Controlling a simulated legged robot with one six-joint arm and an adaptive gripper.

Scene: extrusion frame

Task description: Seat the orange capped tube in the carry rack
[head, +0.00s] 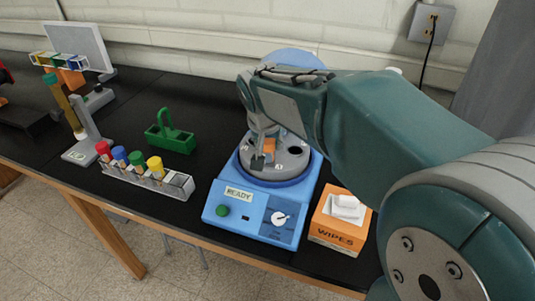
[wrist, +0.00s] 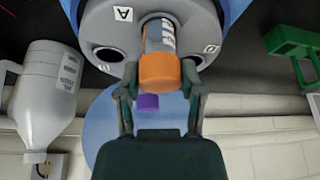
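The orange capped tube (wrist: 160,72) stands in a slot of the grey rotor in the blue centrifuge (head: 228,187). Its orange cap also shows in the head view (head: 269,146).
A clear rack (head: 177,187) with several coloured-cap tubes stands at the bench's front edge, left of the centrifuge. An orange wipes box (head: 338,232) is close on its right. A grey bottle (wrist: 48,95) shows in the wrist view. Bare bench surrounds the carry rack.

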